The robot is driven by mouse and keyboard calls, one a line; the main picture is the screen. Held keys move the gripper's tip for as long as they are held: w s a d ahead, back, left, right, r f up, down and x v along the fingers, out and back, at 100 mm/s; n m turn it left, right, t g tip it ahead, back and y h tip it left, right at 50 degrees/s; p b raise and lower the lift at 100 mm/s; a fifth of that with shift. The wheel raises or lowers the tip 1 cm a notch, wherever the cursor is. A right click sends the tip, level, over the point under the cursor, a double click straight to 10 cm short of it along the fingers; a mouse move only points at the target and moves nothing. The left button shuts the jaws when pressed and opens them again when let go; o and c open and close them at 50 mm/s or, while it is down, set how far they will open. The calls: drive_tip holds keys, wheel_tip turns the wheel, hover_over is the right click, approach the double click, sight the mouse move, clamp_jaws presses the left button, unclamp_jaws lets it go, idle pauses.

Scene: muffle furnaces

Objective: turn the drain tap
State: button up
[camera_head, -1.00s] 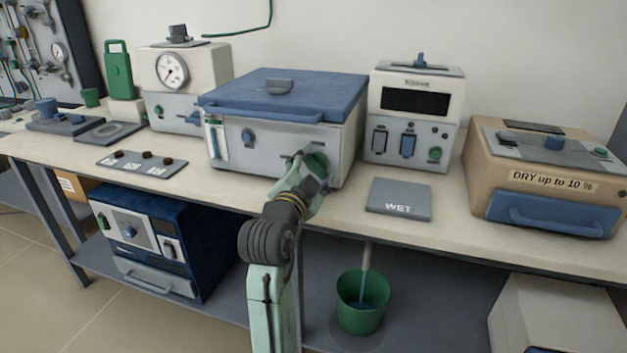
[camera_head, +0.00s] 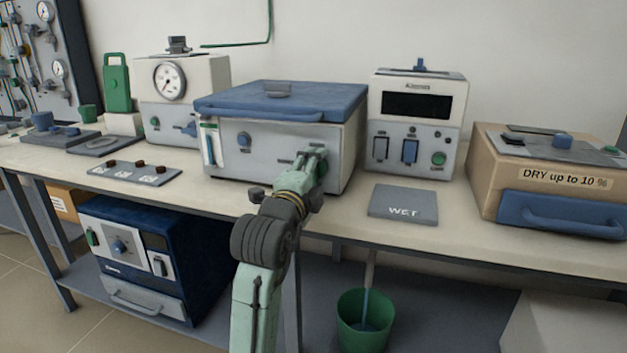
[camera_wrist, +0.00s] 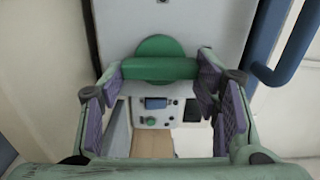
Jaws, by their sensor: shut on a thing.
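The drain tap is a green round knob with a raised bar across it, on the lower right of the front of a grey box with a blue lid (camera_head: 285,98). In the wrist view the tap (camera_wrist: 160,48) is at upper middle, its bar lying level across the picture. My gripper (camera_wrist: 160,72) has a purple-padded finger at each end of the bar and is shut on it. In the head view my gripper (camera_head: 315,156) reaches the box front from below and hides part of the tap (camera_head: 321,168).
A grey plate marked WET (camera_head: 403,203) lies right of the box on the bench. A cabinet with a dark display (camera_head: 417,105) and a tan box (camera_head: 550,155) stand further right. A green bucket (camera_head: 364,325) is below the bench. A dark plate with small knobs (camera_head: 135,174) lies left.

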drive_tip(key=shift+m, duration=0.3)
drive_tip(key=o, duration=1.1)
drive_tip(key=shift+o, duration=0.2)
drive_tip(key=v, duration=1.2)
